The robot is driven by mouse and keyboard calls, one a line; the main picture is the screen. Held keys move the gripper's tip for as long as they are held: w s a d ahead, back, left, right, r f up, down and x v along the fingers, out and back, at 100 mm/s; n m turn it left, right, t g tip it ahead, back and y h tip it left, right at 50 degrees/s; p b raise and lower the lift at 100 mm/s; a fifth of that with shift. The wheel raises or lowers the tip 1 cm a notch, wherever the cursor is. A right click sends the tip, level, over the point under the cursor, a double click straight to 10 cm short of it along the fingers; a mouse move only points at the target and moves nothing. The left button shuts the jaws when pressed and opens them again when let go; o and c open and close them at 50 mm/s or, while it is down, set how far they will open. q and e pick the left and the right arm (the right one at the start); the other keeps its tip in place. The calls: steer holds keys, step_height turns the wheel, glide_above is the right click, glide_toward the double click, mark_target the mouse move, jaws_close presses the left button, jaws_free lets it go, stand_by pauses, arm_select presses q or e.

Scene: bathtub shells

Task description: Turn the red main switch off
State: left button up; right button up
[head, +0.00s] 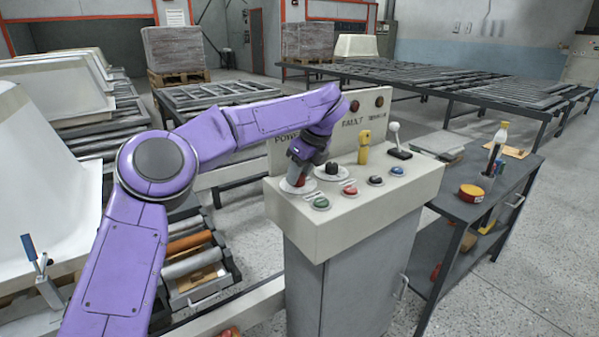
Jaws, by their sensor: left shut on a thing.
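The red main switch (299,181) sits on a pale round plate at the left end of the control console's (418,188) top, below the partly covered "POWER" label. My left gripper (298,168) points down over it and is shut on it. The fingers and wrist hide most of the switch, so I cannot tell which way its handle is turned. My right gripper is not in view.
Close by are a black switch (332,168), a green button (320,203), a red button (350,190), a yellow handle (364,148) and a white-knobbed lever (396,138). A dark tool cart (470,203) stands right. Roller conveyors (440,75) lie behind.

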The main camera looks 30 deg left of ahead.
arm_select(q)
steer(key=o, duration=1)
steer(key=shift+o, duration=0.2)
steer(key=p+v, duration=0.2)
steer(key=v, duration=0.8)
steer(key=shift+r, duration=0.25)
steer(key=shift+d, duration=0.15)
